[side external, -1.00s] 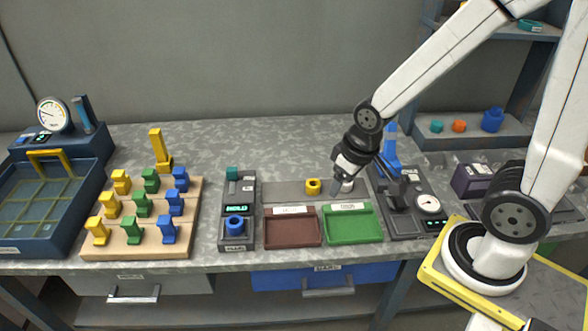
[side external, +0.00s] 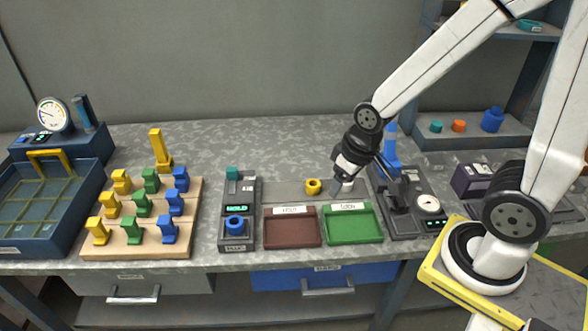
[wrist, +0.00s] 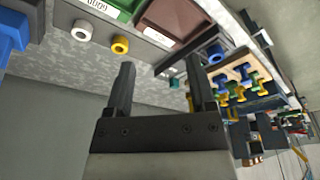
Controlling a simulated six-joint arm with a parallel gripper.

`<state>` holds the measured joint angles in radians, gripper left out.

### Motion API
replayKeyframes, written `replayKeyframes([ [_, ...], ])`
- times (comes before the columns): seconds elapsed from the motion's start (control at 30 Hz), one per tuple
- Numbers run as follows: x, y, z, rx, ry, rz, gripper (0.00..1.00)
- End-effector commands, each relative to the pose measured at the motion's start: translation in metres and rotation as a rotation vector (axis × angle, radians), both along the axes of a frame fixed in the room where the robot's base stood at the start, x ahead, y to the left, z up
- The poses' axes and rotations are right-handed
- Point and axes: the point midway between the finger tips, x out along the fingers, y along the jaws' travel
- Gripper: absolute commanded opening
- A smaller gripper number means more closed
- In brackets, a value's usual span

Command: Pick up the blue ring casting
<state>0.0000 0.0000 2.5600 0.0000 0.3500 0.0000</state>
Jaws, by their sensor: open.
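The blue ring casting (side external: 235,224) sits at the front of a narrow dark grey station left of the trays. It also shows, small, in the wrist view (wrist: 214,54). My gripper (side external: 340,185) is well to the right of it, above the strip behind the green tray. In the wrist view my gripper (wrist: 160,65) is open, with its two dark fingers apart and nothing between them.
A yellow ring (side external: 313,186) and a white ring (wrist: 82,30) lie behind the brown tray (side external: 292,240) and green tray (side external: 353,236). A wooden rack (side external: 138,252) of coloured castings stands left. A press with a gauge (side external: 428,204) stands right.

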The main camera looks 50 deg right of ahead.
Motion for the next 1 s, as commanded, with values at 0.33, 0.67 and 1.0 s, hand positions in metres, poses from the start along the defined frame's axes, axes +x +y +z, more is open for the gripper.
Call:
replayKeyframes([
  [0.33, 0.0, 0.0, 0.0, 0.0, 0.0, 0.0, 1.0],
  [0.67, 0.003, 0.001, 0.0, 0.008, 0.001, -0.02, 1.0],
  [1.0, 0.042, 0.016, -0.008, 0.14, 0.042, -0.372, 1.0],
])
